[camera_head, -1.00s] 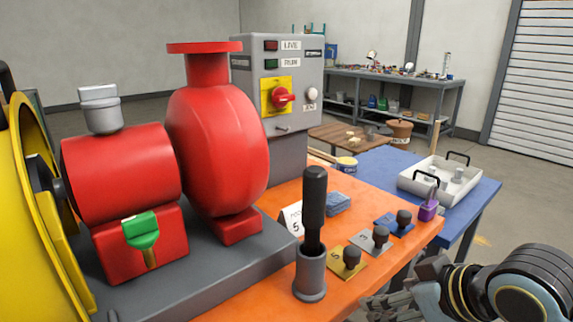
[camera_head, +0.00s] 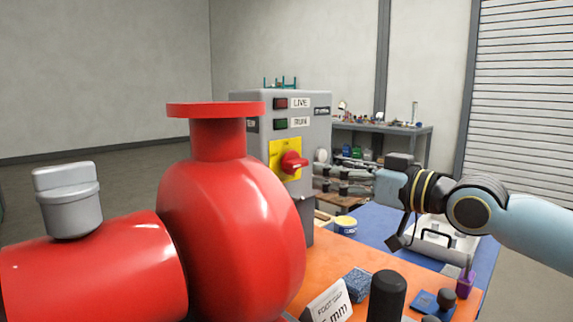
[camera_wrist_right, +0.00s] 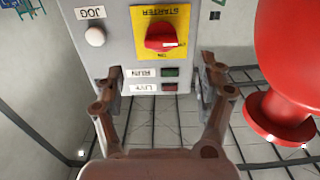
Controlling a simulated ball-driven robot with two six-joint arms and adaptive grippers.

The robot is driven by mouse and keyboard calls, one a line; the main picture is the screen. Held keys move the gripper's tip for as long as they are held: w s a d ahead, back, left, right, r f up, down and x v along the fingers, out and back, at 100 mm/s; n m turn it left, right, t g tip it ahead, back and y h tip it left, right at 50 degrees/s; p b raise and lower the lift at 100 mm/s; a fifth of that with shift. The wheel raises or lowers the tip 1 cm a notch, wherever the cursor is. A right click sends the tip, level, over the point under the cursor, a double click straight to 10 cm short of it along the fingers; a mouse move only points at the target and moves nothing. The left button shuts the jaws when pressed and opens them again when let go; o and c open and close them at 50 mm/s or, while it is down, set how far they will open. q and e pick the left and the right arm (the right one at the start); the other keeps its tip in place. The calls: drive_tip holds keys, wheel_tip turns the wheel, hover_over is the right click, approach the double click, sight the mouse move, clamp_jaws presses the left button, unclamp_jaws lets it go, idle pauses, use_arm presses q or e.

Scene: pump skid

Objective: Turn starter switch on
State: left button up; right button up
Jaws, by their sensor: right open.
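The starter switch (camera_head: 292,162) is a red knob on a yellow plate on the front of a grey control box (camera_head: 318,130). Its handle lies roughly crosswise. In the right wrist view the switch (camera_wrist_right: 165,36) appears upside down, with the word STARTER on its plate. My right gripper (camera_head: 320,180) is open and points left at the box, just right of the switch. In the right wrist view its open fingers (camera_wrist_right: 158,78) stand apart with the box face beyond them and nothing between. The red LIVE lamp (camera_head: 281,103) and green RUN lamp (camera_head: 281,124) look dark. My left gripper is out of view.
A red pump casing (camera_head: 235,235) stands left of the box and shows at right in the wrist view. A white JOG button (camera_wrist_right: 95,36) sits beside the switch. An orange bench (camera_head: 360,262) holds a sign, a blue block (camera_head: 357,284) and a dark handle (camera_head: 387,295).

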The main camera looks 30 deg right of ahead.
sight(302, 164)
drive_tip(key=b+x, duration=0.2)
drive_tip(key=x, duration=0.6)
drive_tip(key=shift+w+a, duration=0.15)
drive_tip(key=shift+w, duration=0.05)
drive_tip(key=shift+w+a, duration=0.25)
drive_tip(key=shift+w, duration=0.4)
drive_tip(key=c, duration=1.2)
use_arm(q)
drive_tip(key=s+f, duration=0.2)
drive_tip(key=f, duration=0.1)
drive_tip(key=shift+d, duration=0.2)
